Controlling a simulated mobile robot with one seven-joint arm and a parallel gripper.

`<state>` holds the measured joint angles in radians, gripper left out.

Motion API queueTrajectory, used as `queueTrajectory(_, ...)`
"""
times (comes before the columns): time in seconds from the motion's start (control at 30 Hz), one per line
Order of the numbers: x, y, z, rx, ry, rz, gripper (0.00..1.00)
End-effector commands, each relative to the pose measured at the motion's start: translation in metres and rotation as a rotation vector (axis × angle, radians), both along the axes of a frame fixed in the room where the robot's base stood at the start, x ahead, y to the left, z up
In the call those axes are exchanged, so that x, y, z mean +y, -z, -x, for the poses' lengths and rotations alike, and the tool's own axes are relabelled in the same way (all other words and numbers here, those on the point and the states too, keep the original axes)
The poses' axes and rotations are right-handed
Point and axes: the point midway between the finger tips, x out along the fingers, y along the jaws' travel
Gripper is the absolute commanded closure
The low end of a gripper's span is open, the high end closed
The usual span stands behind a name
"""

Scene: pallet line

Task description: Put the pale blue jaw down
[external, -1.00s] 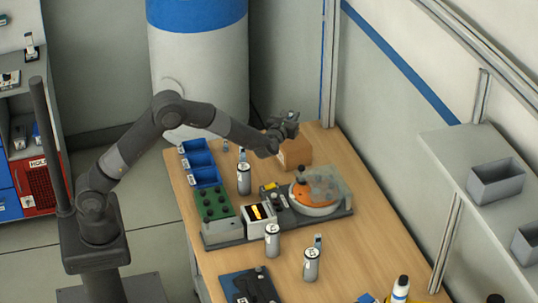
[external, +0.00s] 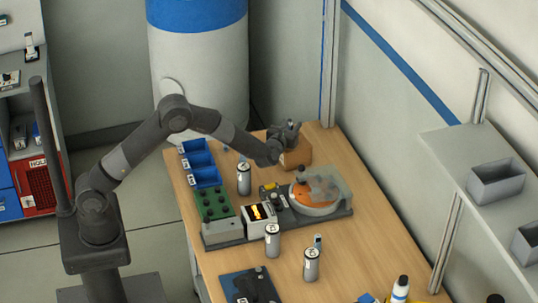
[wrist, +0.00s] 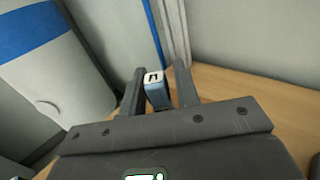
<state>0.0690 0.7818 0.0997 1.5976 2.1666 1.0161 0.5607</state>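The pale blue jaw (wrist: 157,92) is a small block with a white end bearing dark marks. In the wrist view it sits between the two fingers of my gripper (wrist: 160,88), which appear closed on it. The jaw is too small there to make out clearly. Whether it touches anything besides the fingers cannot be told.
Blue bins (external: 202,163), a grey can (external: 244,179) and a fixture with an orange disc (external: 315,193) stand nearer. The wooden table (external: 358,165) has bare surface along its right side.

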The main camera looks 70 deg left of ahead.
Motion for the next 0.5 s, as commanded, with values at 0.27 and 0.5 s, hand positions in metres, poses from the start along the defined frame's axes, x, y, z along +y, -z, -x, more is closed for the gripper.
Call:
queueTrajectory(0.27,0.0,0.0,0.0,0.0,0.0,0.0,0.64)
queueTrajectory(0.5,-0.013,-0.004,0.011,0.001,0.003,0.001,0.64)
